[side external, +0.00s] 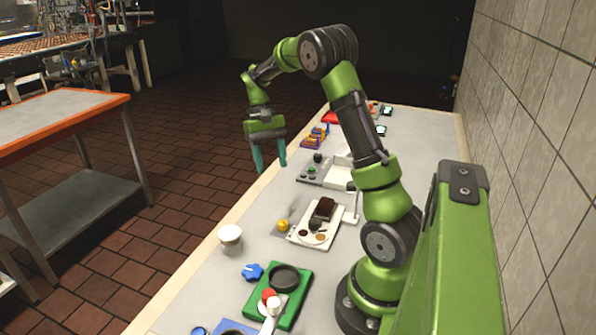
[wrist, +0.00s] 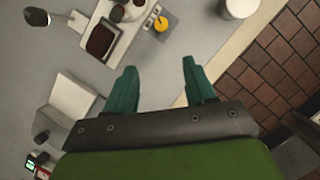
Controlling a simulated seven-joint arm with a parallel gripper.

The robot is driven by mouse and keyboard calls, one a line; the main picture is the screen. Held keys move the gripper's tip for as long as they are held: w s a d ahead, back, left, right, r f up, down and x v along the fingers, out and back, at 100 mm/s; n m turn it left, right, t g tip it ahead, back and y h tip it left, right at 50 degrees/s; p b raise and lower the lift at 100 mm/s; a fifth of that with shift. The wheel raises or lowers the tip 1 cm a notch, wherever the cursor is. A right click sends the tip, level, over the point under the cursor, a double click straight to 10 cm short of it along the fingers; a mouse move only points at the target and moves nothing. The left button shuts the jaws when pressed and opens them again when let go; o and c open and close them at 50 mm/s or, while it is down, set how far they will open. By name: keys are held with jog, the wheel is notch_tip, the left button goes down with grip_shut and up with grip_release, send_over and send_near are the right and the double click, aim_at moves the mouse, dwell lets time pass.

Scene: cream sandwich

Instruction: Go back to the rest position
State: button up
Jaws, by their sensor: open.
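My gripper (side external: 270,168) hangs above the far-left edge of the long worktable, fingers pointing down. Its two teal fingers are apart with nothing between them; they also show in the wrist view (wrist: 160,75). A white tray (side external: 301,238) on the table holds a dark brown block (side external: 323,209) and small round dark and brown pieces. The tray also shows in the wrist view (wrist: 128,40), well beyond the fingertips. A small yellow round thing (side external: 283,225) sits beside the tray.
A white cup (side external: 230,238) stands near the table's left edge. A green board (side external: 296,308) with a dark ring and a blue knob-like piece (side external: 252,272) are in front. A white open box (side external: 339,172) lies behind the tray. A tiled wall (side external: 540,130) bounds the right. An orange-edged table (side external: 60,125) stands left.

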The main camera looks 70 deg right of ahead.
jog(key=s+a+r+n+t, duration=0.1)
jog(key=s+a+r+t, duration=0.2)
jog(key=a, duration=0.5)
jog(key=s+a+r+n+t, duration=0.2)
jog(key=s+a+r+t, duration=0.1)
jog(key=a, duration=0.5)
jog(key=s+a+r+n+t, duration=0.1)
jog(key=s+a+r+t, duration=0.2)
jog(key=a, duration=0.5)
jog(key=shift+a+r+n+t, duration=0.25)
jog(key=shift+a+n+t, duration=0.15)
jog(key=shift+t, duration=0.2)
